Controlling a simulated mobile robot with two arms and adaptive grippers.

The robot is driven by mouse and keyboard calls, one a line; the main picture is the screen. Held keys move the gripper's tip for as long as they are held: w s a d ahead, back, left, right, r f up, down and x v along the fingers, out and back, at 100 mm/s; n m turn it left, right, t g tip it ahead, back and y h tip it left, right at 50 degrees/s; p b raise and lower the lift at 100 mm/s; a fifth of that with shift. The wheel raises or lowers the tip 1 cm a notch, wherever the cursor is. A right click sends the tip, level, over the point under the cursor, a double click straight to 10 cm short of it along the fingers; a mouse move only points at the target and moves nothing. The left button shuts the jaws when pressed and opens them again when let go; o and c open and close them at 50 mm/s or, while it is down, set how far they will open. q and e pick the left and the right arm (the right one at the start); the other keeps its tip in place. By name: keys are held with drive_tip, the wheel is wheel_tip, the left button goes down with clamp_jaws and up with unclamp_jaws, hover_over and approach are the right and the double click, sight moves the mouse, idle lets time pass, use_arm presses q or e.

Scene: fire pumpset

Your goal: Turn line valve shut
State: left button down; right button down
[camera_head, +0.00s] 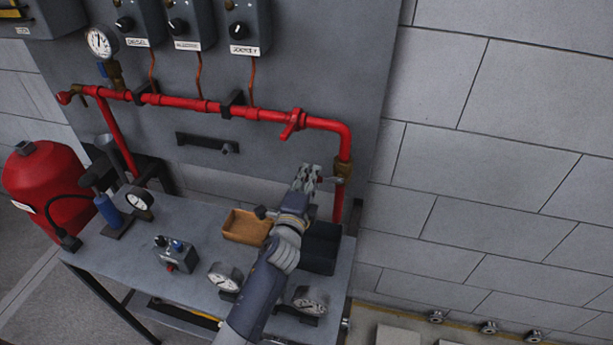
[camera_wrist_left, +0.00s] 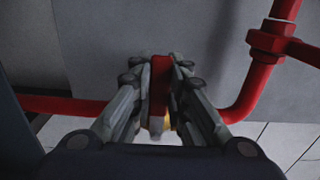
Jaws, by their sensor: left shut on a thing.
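The line valve's brass body (camera_head: 343,170) sits on the red vertical pipe at the right end of the pipe run. My left gripper (camera_head: 309,179) is just left of it, its fingers closed around the valve's red handle. The left wrist view shows the red handle (camera_wrist_left: 160,85) upright between the two fingers of the left gripper (camera_wrist_left: 159,75), with a yellowish brass part below it. Much of the handle is hidden by the fingers in the head view. My right gripper is not in view.
The red pipe (camera_head: 205,105) runs along the grey panel, with a red fitting (camera_head: 293,123) left of the valve. Below, the bench (camera_head: 190,215) carries a brown tray (camera_head: 247,227), a dark bin (camera_head: 319,250) and gauges. A red tank (camera_head: 45,185) stands at left.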

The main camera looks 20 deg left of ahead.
use_arm(q)
drive_tip(key=c, duration=1.5)
unclamp_jaws()
drive_tip(key=shift+c, duration=0.2)
drive_tip(key=shift+s, duration=0.25)
drive_tip(key=s, duration=1.1)
drive_tip(key=shift+s, duration=0.3)
